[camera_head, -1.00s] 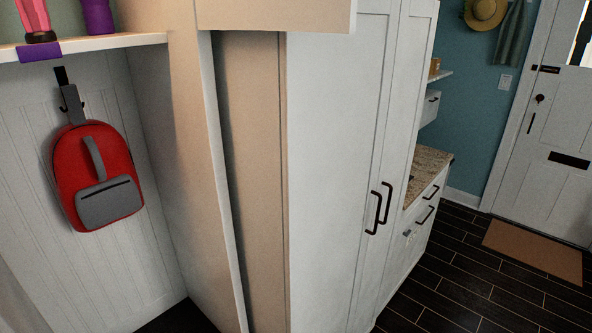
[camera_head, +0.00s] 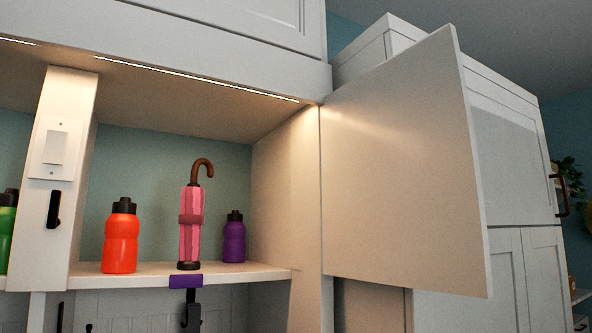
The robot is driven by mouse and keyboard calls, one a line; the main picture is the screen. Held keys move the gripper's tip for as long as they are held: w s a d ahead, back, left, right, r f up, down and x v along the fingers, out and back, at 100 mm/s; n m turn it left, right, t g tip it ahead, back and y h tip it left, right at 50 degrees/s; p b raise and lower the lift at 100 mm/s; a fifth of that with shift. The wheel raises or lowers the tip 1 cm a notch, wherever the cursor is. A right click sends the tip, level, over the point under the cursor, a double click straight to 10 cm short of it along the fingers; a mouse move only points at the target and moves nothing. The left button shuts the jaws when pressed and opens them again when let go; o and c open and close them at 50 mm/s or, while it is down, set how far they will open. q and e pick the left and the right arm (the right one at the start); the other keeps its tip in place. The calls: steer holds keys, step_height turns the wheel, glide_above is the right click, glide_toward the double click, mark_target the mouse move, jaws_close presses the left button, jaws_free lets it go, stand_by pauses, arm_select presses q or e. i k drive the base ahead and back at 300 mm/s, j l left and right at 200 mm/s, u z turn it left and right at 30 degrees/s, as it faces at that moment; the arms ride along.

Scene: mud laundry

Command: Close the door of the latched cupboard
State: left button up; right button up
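An open cupboard door (camera_head: 405,175), a plain pale panel, swings out at the right of the lit shelf compartment, its hinge side at the compartment's right wall (camera_head: 288,190). The open compartment shows a shelf (camera_head: 240,276) holding a pink umbrella (camera_head: 190,225) with a brown hooked handle, a red-orange bottle (camera_head: 121,240) and a purple bottle (camera_head: 233,240). A latch-like dark fitting (camera_head: 54,208) sits on the white post (camera_head: 66,160) left of the compartment. Neither of my grippers is in view.
A tall white cabinet (camera_head: 510,150) with dark handles stands behind the door at the right. An upper cabinet (camera_head: 235,30) runs above the compartment. A green bottle (camera_head: 8,235) shows at the left edge. Hooks (camera_head: 190,315) hang below the shelf.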

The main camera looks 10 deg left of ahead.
mark_target(402, 205)
steer(key=i+l+u, duration=0.15)
steer(key=l+u, duration=0.25)
steer(key=i+l+u, duration=0.15)
steer(key=u, duration=0.25)
steer(key=l+u, duration=0.85)
steer(key=k+l+u, duration=0.1)
steer(key=l, duration=1.2)
